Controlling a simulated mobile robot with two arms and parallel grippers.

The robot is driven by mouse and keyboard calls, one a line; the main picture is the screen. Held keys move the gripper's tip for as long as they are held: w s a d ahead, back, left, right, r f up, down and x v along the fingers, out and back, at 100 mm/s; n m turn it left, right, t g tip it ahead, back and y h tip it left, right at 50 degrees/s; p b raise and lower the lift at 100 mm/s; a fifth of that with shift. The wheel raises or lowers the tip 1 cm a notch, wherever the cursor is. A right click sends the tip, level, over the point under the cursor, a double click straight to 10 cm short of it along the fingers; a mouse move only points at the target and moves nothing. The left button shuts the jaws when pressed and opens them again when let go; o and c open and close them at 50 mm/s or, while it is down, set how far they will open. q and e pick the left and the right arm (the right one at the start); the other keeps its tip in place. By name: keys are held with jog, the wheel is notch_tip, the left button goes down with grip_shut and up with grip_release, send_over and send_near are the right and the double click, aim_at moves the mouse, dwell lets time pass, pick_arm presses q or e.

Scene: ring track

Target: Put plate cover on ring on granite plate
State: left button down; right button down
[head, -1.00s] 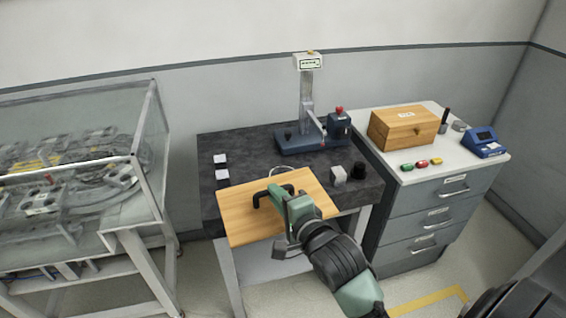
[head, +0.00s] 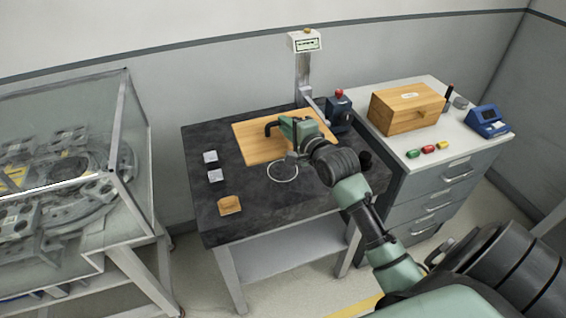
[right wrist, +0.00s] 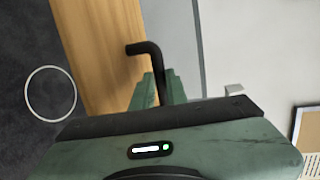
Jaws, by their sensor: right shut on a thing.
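The plate cover is a flat wooden board (head: 250,146) with a black bent handle (head: 270,127). My right gripper (head: 284,128) is shut on that handle. The board is over the back part of the dark granite plate (head: 210,228); I cannot tell its exact height. The thin pale ring (head: 283,171) lies on the granite plate in front of the board, uncovered and apart from it. In the right wrist view the ring (right wrist: 51,94) lies left of the board (right wrist: 95,50), with the handle (right wrist: 155,65) at my right gripper (right wrist: 160,92). My left gripper is not in view.
Two small pale-topped blocks (head: 213,176) and a small wooden block (head: 229,205) stand on the granite plate's left side. A measuring stand's column (head: 303,80) and a blue device (head: 340,112) are behind. A drawer cabinet (head: 455,178) stands right, a glass-cased machine (head: 60,180) left.

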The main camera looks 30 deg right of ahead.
jog(key=f, duration=1)
jog(key=shift+w+f, duration=0.15)
jog(key=shift+w, duration=0.1)
jog(key=shift+s+f, duration=0.1)
jog(key=shift+f, duration=0.5)
notch_tip(320, 180, down, 3)
jog(key=shift+f+p, duration=0.2)
jog(key=shift+p, duration=0.1)
jog(key=c, duration=1.8)
grip_release()
jog(key=shift+f, duration=0.2)
jog(key=o, duration=0.4)
jog(key=shift+r, duration=0.15)
